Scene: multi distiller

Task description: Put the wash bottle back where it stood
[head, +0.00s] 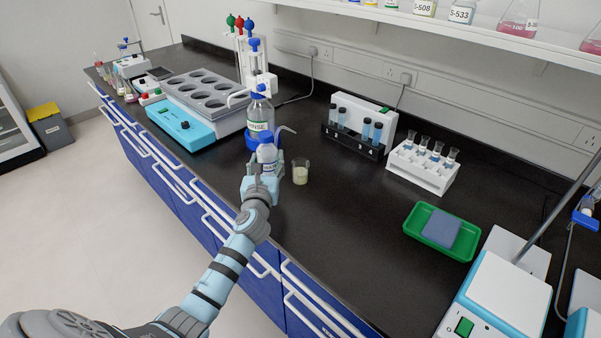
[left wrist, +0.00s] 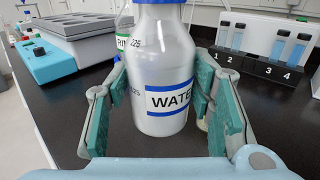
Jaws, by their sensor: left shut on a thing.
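The wash bottle (head: 267,153) is white with a blue cap, a bent spout pointing right and a blue-edged label. In the left wrist view the wash bottle (left wrist: 165,60) stands upright between the finger pads, its label reading "WATE…". My left gripper (head: 262,172) is shut on its body; the fingers also show in the left wrist view (left wrist: 163,105). The bottle is at the bench's front edge side, in front of the rinse bottle. I cannot tell whether its base touches the bench. My right gripper is not in view.
A small beaker (head: 300,174) of pale liquid stands just right of the wash bottle. The large rinse bottle (head: 260,118) with a dispenser top is close behind. A grey block heater (head: 205,98) is left; a black vial rack (head: 352,140) is right.

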